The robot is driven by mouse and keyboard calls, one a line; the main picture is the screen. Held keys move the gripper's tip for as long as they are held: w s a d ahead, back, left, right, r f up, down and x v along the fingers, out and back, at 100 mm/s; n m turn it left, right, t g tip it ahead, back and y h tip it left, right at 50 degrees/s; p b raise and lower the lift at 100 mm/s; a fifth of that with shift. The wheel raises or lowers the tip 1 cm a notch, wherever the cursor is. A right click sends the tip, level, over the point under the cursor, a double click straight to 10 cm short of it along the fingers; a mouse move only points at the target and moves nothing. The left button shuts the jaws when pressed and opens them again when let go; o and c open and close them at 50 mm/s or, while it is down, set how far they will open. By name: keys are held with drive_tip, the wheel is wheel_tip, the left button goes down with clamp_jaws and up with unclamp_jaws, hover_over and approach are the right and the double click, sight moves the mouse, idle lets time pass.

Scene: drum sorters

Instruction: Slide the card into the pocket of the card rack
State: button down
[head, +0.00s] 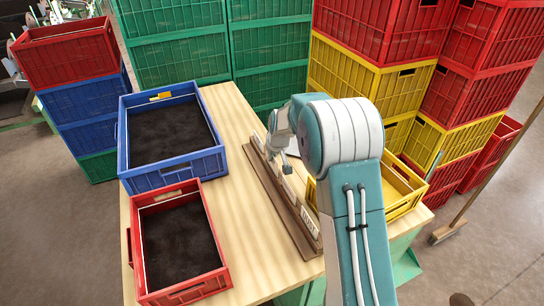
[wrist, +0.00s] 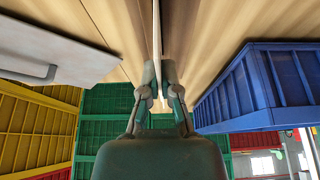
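The card rack (head: 272,190) is a long, low brown wooden piece on the table, running from beside the blue crate toward the front. Pale upright parts stand along it, partly hidden behind my arm. My gripper (head: 287,162) is over the rack's far half in the head view. In the wrist view, my gripper (wrist: 160,88) has its fingers close together on a thin pale strip, the card seen edge-on (wrist: 157,35). The card is hard to make out in the head view. I cannot tell whether it touches the rack.
A blue crate (head: 173,179) and a red crate (head: 187,290), both with dark contents, stand left of the rack. A yellow crate (head: 405,207) is to its right. A grey panel (wrist: 75,38) shows at the wrist view's left. Stacked crates (head: 270,45) stand behind the table.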

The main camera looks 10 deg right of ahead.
drive_tip(key=shift+f, duration=0.6)
drive_tip(key=c, duration=0.7)
unclamp_jaws()
drive_tip(key=shift+r, duration=3.05)
